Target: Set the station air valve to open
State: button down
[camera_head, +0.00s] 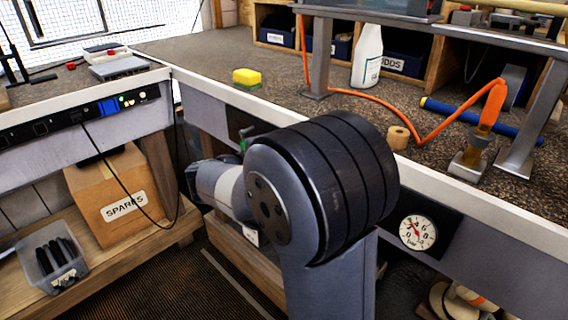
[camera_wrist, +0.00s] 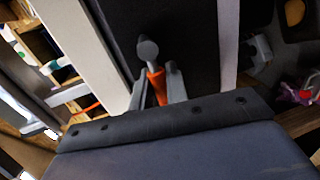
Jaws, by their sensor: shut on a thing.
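My gripper (camera_wrist: 158,82) shows in the wrist view with a grey finger on each side of the orange-red valve lever (camera_wrist: 156,86). It is shut on this lever. A round grey pivot (camera_wrist: 147,50) sits at the lever's far end, against a dark panel (camera_wrist: 185,35). In the head view my arm's large dark joint hides the gripper and the lever. Part of a dark panel (camera_head: 236,122) on the bench front shows past the arm, with a small green piece (camera_head: 244,141) by it. I cannot read the valve's position marks.
A round pressure gauge (camera_head: 417,232) is on the bench front at right. On the bench top are a yellow sponge (camera_head: 247,77), a white bottle (camera_head: 368,57), a tape roll (camera_head: 398,137) and an orange hose (camera_head: 375,101). A "SPARES" box (camera_head: 112,190) stands on the left lower shelf.

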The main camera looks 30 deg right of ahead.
dwell(0.5)
jog(key=c, duration=1.5)
grip_release()
jog(key=p+v, duration=0.1)
jog(key=v, duration=1)
jog(key=shift+p, duration=0.4)
jog(key=shift+d, duration=0.1)
